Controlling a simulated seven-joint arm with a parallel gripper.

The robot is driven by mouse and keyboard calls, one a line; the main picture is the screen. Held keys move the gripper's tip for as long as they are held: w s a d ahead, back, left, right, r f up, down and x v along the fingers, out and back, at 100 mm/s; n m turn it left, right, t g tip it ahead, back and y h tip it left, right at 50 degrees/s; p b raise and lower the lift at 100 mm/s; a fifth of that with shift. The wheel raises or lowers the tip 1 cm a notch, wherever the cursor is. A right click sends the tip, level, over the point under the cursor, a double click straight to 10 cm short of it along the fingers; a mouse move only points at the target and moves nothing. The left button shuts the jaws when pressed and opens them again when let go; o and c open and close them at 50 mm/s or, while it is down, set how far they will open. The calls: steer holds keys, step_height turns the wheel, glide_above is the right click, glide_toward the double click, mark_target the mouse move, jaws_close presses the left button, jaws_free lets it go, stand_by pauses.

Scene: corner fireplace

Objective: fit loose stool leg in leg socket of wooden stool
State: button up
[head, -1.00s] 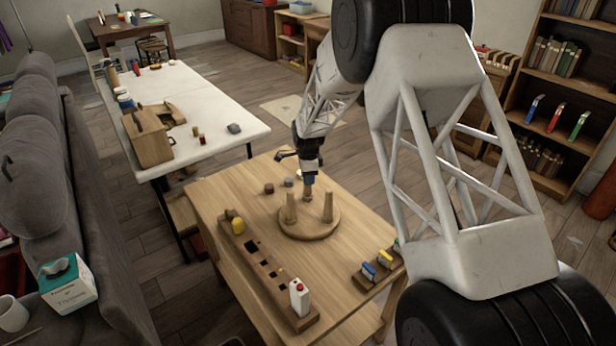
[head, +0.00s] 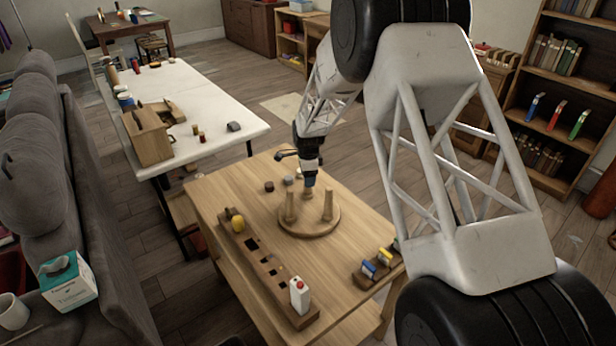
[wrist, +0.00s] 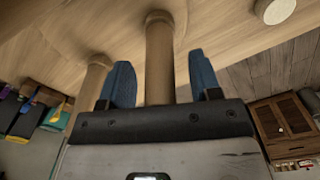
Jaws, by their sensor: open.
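The wooden stool (head: 309,226) lies upside down on the wooden table, its round seat flat and its legs pointing up. Two legs, one on the left (head: 291,208) and one on the right (head: 328,207), stand on the seat. A third leg (wrist: 159,58) stands upright at the back of the seat, its foot meeting the wood at a ring; how deep it sits is hidden. My gripper (head: 308,183) points down over this leg. In the wrist view its blue fingers (wrist: 162,82) are open on either side, with a gap at each side.
A long wooden block with square holes (head: 268,268) holds a yellow object (head: 238,224) and a white bottle (head: 299,294) at the table's left. A small rack (head: 377,266) stands front right. Two small blocks lie behind the stool. The table is bare between block and stool.

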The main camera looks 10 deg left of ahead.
steer(key=shift+r, duration=0.1)
steer(key=shift+r, duration=3.85)
steer(key=shift+s+d+r, duration=0.1)
steer(key=shift+d+r, duration=0.1)
steer(key=shift+r, duration=0.1)
steer(key=s+d+r+n+t, duration=0.1)
steer(key=s+d+r+n, duration=0.6)
steer(key=s+d+r, duration=1.3)
steer(key=s+d+r+n, duration=0.1)
steer(key=s+d+n, duration=0.2)
steer(key=s, duration=1.3)
steer(key=s+d+r+n+t, duration=0.1)
steer(key=s+d+n, duration=0.3)
steer(key=s, duration=1.3)
steer(key=d+r, duration=0.1)
steer(key=d, duration=0.2)
steer(key=shift+d+t, duration=0.2)
steer(key=shift+t, duration=0.1)
